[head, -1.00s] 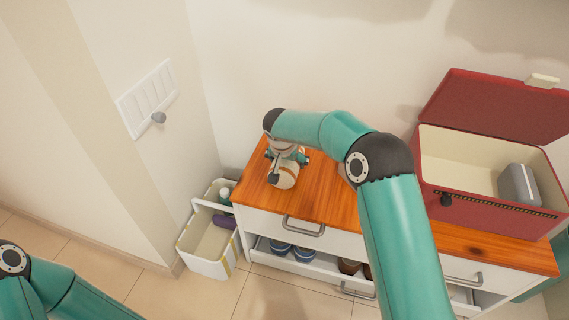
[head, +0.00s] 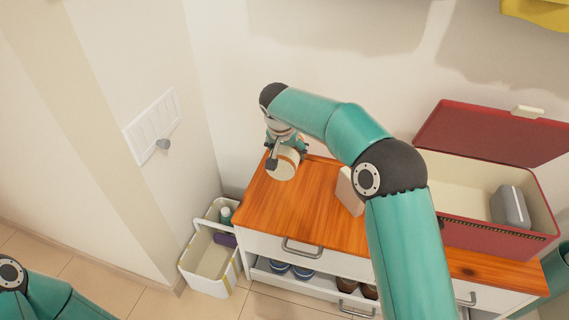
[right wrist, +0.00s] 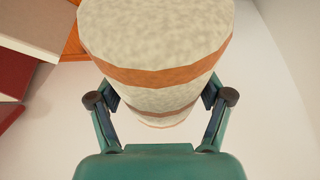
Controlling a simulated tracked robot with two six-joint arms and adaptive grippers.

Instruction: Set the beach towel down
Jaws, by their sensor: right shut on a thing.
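The beach towel (head: 284,166) is a pale roll with orange-brown stripes. In the head view it shows over the back left corner of the wooden cabinet top (head: 280,215). My right gripper (head: 286,147) is shut on it from above, partly hidden by my arm. In the right wrist view the towel (right wrist: 158,45) fills the upper middle, between the two fingers of my right gripper (right wrist: 160,95). It looks raised above the cabinet top; a gap under it is hard to judge. My left gripper is out of view; only part of that arm shows.
A beige box (head: 349,190) stands on the cabinet top, beside my right arm. An open red chest (head: 490,226) with a grey object (head: 509,207) is at the right. A white caddy (head: 207,262) stands on the floor left of the cabinet. The front left of the top is clear.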

